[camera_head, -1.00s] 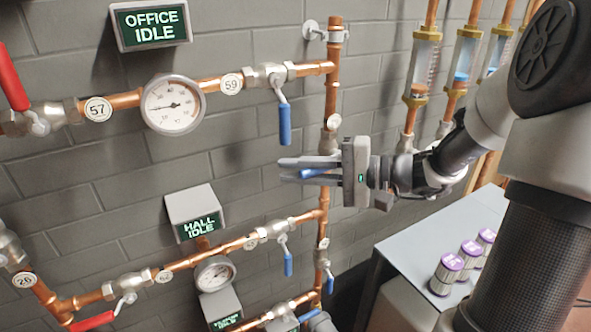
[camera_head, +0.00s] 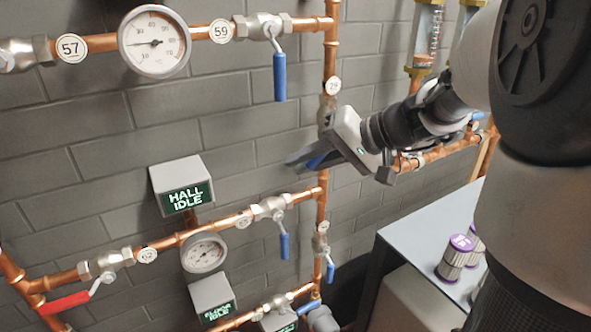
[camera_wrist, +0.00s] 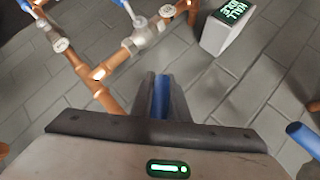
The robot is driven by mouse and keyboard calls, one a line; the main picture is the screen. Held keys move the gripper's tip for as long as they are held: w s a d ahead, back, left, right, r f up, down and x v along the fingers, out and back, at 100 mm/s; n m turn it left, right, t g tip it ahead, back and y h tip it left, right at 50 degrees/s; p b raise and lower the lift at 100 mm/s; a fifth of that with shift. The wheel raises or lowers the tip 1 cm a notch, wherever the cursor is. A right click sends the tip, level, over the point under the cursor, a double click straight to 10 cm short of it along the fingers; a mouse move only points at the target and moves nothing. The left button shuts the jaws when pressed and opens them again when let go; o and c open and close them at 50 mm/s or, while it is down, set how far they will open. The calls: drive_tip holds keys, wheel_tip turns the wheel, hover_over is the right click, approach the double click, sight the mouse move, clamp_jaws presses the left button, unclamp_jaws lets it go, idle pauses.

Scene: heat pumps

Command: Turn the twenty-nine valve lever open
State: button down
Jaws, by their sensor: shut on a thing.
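A blue valve lever (camera_head: 317,160) sits between the fingers of my gripper (camera_head: 300,163), which is shut on it. The lever also shows as a blue strip between the fingers in the wrist view (camera_wrist: 161,96). Its valve (camera_head: 326,110) is on the vertical copper pipe, partly hidden by my gripper. A round tag (camera_head: 333,85) just above the valve seems to start with a 2; its second digit is hard to read. The fingers and lever point left and slightly down, across the pipe's line.
A blue lever (camera_head: 280,77) hangs above left by tag 59 (camera_head: 221,31). Below are another blue lever (camera_head: 284,246), the HALL IDLE sign (camera_head: 185,190) and a red lever (camera_head: 63,303). A grey table (camera_head: 405,235) with purple-topped canisters (camera_head: 458,255) stands right.

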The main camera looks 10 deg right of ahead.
drive_tip(key=d+f+h+b, duration=0.1)
drive_tip(key=d+f+n+h+b, duration=0.1)
drive_tip(key=b, duration=0.1)
drive_tip(key=shift+w+t+h+b, duration=0.3)
drive_tip(key=shift+w+t, duration=0.1)
drive_tip(key=shift+w+d+n+h+b, duration=0.1)
drive_tip(key=shift+d+n+h+b, duration=0.2)
drive_tip(key=shift+d+n+b, duration=0.15)
drive_tip(key=c, duration=1.7)
unclamp_jaws()
drive_tip(key=shift+f, duration=0.1)
